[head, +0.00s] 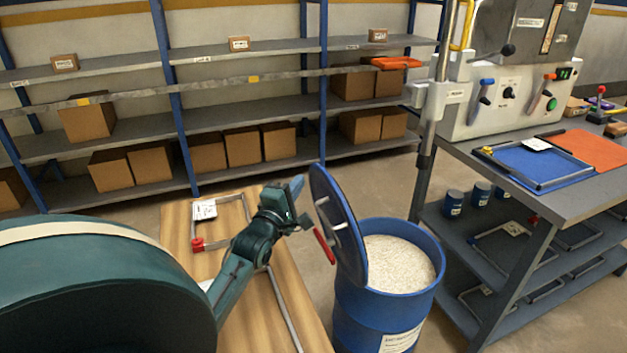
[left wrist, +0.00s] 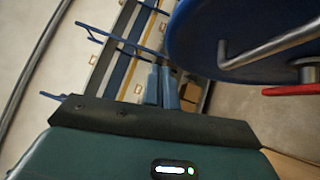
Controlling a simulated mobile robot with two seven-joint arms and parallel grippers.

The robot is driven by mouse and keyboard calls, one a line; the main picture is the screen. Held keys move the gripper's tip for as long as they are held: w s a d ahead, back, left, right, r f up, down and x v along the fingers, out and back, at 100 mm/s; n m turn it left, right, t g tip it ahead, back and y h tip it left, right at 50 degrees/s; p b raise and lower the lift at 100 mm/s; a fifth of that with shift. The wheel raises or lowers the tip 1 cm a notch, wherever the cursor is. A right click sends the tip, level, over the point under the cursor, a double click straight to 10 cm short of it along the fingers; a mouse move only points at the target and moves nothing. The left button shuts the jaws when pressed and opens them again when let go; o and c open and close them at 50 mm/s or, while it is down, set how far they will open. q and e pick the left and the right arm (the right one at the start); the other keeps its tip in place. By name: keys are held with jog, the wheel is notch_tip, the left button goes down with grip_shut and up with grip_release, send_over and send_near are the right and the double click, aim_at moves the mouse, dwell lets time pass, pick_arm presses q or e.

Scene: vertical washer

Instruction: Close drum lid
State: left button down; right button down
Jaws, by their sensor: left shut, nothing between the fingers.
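The blue drum (head: 378,310) stands open on the floor, filled with white granules (head: 398,262). Its round blue lid (head: 330,207) is tilted up, nearly upright, at the drum's left edge. A metal handle and a red lever (head: 325,246) are on the lid's face towards my left arm. My left gripper (head: 297,186) is shut and empty, just left of the lid's upper part. In the left wrist view its fingers (left wrist: 163,86) are together, apart from the lid (left wrist: 205,40) at the upper right; the red lever (left wrist: 292,90) shows there too. My right gripper is not in view.
A wooden table (head: 180,222) with a metal frame is below my left arm. A grey workbench (head: 560,200) with a control box (head: 510,92) stands right of the drum, close by. Shelves with boxes (head: 225,148) line the back wall. Floor shows between shelves and drum.

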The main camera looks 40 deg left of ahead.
pick_arm(q)
jog(key=shift+w+d+r, duration=0.1)
jog(key=shift+w+d, duration=0.2)
jog(key=shift+w, duration=0.35)
jog(key=shift+w+d+r, duration=0.15)
jog(key=shift+w+d, duration=0.15)
jog(key=shift+w, duration=0.3)
jog(key=shift+w+d+r, duration=0.1)
jog(key=shift+w+d, duration=0.2)
jog(key=shift+w, duration=0.35)
